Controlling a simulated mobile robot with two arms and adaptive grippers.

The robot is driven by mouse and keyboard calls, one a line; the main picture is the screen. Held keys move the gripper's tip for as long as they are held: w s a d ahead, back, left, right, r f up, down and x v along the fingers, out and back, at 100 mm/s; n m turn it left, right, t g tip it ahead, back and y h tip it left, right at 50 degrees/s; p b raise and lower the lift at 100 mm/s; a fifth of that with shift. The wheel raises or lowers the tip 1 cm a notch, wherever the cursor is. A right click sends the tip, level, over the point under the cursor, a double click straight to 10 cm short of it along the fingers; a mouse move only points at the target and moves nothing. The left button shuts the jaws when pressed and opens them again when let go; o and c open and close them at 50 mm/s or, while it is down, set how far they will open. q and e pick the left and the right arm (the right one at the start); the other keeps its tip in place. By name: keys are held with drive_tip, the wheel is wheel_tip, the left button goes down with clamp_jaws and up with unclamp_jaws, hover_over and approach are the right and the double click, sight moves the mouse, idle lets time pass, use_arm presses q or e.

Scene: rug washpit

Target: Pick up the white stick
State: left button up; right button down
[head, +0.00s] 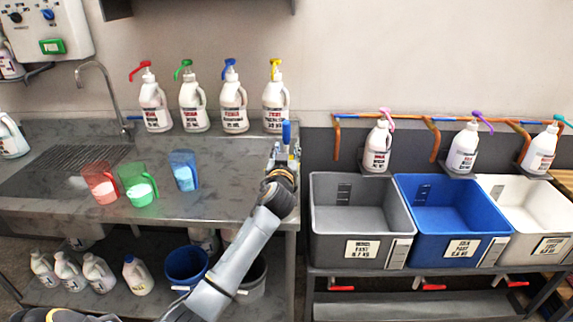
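I cannot make out a white stick anywhere in the head view. My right gripper is not in view.
Red (101,184), green (139,185) and blue (184,170) jugs stand on the counter. Several pump bottles (193,105) line its back. Grey (360,225), blue (453,222) and white (530,215) tubs stand at right. Buckets (187,266) and bottles sit on the lower shelf.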

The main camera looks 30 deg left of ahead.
use_arm(q)
drive_tip(key=shift+w+a, duration=0.15)
drive_tip(key=shift+w, duration=0.05)
clamp_jaws()
drive_tip(key=shift+r, duration=0.1)
